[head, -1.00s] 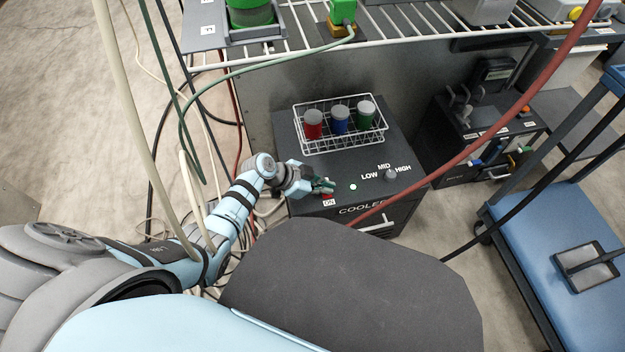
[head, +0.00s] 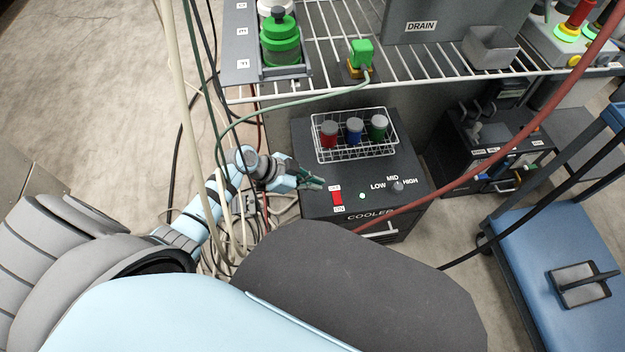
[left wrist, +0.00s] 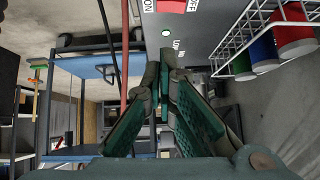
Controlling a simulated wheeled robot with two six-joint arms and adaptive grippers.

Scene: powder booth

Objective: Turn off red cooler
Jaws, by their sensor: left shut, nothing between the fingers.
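The cooler (head: 311,145) is a dark grey box on the floor under the rack, with COOLER on its front edge. Its red rocker switch (head: 337,198) sits on the top near the front left corner, between an OFF label behind and an ON label in front. A small light (head: 362,196) right of the switch glows pale green. My left gripper (head: 321,185) is shut and empty, just left of the switch and apart from it. In the left wrist view the switch (left wrist: 171,6) shows at the top edge, beyond the fingertips (left wrist: 165,62). My right gripper is not in view.
A wire basket (head: 372,152) with red, blue and green capped vials stands on the cooler's back. A dial (head: 398,187) marked LOW, MID, HIGH is right of the light. A red hose (head: 470,172) crosses in front. The wire shelf (head: 330,84) overhangs behind.

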